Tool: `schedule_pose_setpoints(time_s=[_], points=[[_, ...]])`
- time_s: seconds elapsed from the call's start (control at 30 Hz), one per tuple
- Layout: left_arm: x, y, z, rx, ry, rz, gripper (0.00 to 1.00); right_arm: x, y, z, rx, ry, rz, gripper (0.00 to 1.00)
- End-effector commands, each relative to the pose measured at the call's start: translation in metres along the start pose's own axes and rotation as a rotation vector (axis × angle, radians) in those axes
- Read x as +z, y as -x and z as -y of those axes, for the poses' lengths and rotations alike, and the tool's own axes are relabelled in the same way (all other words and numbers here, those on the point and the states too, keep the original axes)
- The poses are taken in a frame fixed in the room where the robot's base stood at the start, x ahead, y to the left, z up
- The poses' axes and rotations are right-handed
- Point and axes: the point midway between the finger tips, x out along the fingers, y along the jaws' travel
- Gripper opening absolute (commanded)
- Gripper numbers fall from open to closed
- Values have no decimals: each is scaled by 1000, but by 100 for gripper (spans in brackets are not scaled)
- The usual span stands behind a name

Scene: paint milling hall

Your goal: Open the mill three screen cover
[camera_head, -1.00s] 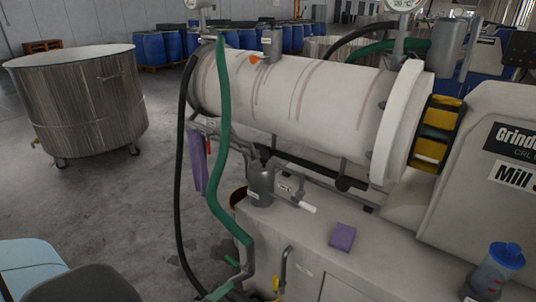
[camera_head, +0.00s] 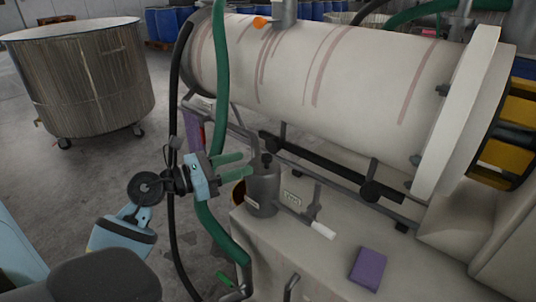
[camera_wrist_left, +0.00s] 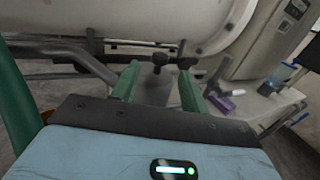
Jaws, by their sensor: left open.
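The screen cover appears to be the black-knobbed top of a small grey cylindrical housing (camera_head: 263,190) under the white mill drum. The knob (camera_head: 266,159) stands upright on top, and the cover looks closed. My left gripper (camera_head: 243,165) is open with green fingers, just left of the knob. In the left wrist view, the knob (camera_wrist_left: 160,60) shows beyond and between the fingertips (camera_wrist_left: 158,76), with the grey housing (camera_wrist_left: 155,92) below it. Nothing is between the fingers; whether they touch the knob I cannot tell. My right gripper is out of view.
The drum (camera_head: 320,75) hangs close above the housing. A green hose (camera_head: 221,110) and a black hose (camera_head: 174,110) run down beside my left arm. A steel vat (camera_head: 80,80) stands at left.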

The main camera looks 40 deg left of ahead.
Motion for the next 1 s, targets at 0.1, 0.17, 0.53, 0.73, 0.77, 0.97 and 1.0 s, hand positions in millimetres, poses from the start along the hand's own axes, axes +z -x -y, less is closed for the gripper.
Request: schedule_pose_setpoints(time_s=[0.1,0.17,0.53,0.73,0.77,0.97,1.0], points=[[1,-6,0,0,3,3,45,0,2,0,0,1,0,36],[2,-12,0,0,5,6,45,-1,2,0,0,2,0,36],[2,-64,0,0,7,6,45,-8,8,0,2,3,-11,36],[1,-77,0,-1,6,3,45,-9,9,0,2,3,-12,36],[0,-78,0,-1,6,2,45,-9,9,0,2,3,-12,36],[0,-78,0,-1,5,2,45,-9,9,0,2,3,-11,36],[0,-78,0,-1,6,2,45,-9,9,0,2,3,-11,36]])
